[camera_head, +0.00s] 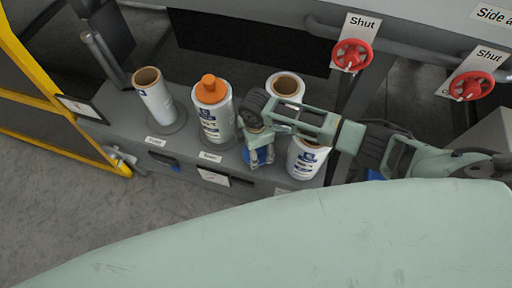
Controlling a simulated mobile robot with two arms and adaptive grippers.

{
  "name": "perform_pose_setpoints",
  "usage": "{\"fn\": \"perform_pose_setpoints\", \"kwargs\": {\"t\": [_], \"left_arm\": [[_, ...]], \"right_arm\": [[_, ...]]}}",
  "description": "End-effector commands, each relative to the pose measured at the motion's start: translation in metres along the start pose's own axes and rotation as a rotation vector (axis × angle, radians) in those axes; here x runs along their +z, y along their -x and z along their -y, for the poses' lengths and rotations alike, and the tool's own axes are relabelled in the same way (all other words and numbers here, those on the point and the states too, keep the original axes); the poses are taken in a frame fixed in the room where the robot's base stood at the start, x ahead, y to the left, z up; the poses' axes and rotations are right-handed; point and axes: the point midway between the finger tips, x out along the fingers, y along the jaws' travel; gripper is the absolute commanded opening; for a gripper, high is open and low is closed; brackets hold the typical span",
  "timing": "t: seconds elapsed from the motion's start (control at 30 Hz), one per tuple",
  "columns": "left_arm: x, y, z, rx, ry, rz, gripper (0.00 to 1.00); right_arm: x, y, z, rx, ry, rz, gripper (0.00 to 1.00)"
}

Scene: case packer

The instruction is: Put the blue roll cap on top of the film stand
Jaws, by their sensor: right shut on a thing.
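My right gripper (259,160) comes in from the right and points down. It is shut on the blue roll cap (262,154), whose sides the fingers partly hide. My left gripper is not in view.
A white roll with an open brown core (156,97) stands at the left, and another (286,86) stands behind my right arm. A yellow frame (55,103) borders the left. Grey floor there is clear.

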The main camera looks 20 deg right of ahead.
Motion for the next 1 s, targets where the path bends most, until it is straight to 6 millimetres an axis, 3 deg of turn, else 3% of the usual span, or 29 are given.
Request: {"fn": "perform_pose_setpoints", "kwargs": {"t": [0.13, 0.17, 0.37, 0.77, 1.0], "left_arm": [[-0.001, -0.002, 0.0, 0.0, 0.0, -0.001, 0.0], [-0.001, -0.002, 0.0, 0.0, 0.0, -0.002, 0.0], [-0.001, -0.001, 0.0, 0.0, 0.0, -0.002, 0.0], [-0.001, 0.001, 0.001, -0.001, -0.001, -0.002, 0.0], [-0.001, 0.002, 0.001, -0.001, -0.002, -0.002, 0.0]], "right_arm": [[0.0, -0.003, 0.0, 0.0, -0.001, 0.0, 0.4], [0.0, -0.004, 0.0, 0.0, -0.001, 0.0, 0.7], [0.0, -0.003, 0.0, 0.0, -0.001, 0.0, 0.88], [0.0, 0.002, 0.0, 0.001, -0.001, 0.0, 0.88], [0.0, 0.04, -0.002, 0.004, 0.0, -0.002, 0.88]]}}
